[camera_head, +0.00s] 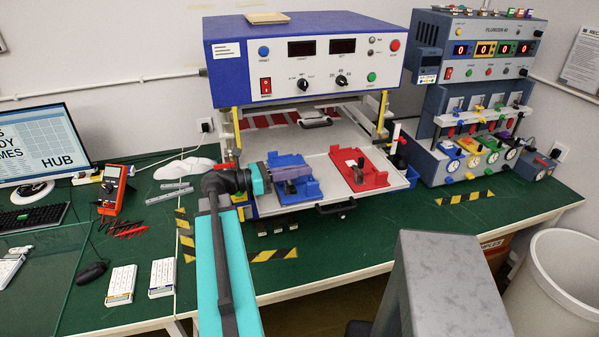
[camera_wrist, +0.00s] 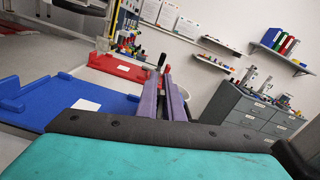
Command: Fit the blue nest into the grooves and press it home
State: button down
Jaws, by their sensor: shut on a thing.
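The blue nest (camera_head: 297,191) lies at the left of the pull-out tray of the blue-topped tester, and looks flat. It also fills the left of the wrist view (camera_wrist: 65,103), with a white label on it. My gripper (camera_head: 308,171) reaches over it from the left, its purple-grey fingers low across its middle. In the wrist view the fingers (camera_wrist: 164,85) are close together; I take them to be shut on the nest's grip, which they hide. Whether the nest sits in the grooves is hidden.
A red nest (camera_head: 373,179) with a dark upright handle stands on the tray right of the blue one. The tray (camera_head: 325,160) has a black front handle. The tester's blue housing (camera_head: 305,60) overhangs behind. A second tester (camera_head: 470,90) stands at the right.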

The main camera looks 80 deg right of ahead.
jog(key=shift+f, duration=0.4)
jog(key=shift+f, duration=0.1)
jog(key=c, duration=1.9)
grip_release()
jog(key=b+v, duration=0.3)
jog(key=v, duration=0.7)
jog(key=shift+w, duration=0.15)
jog(key=shift+b+v, duration=0.4)
jog(key=shift+v, duration=0.55)
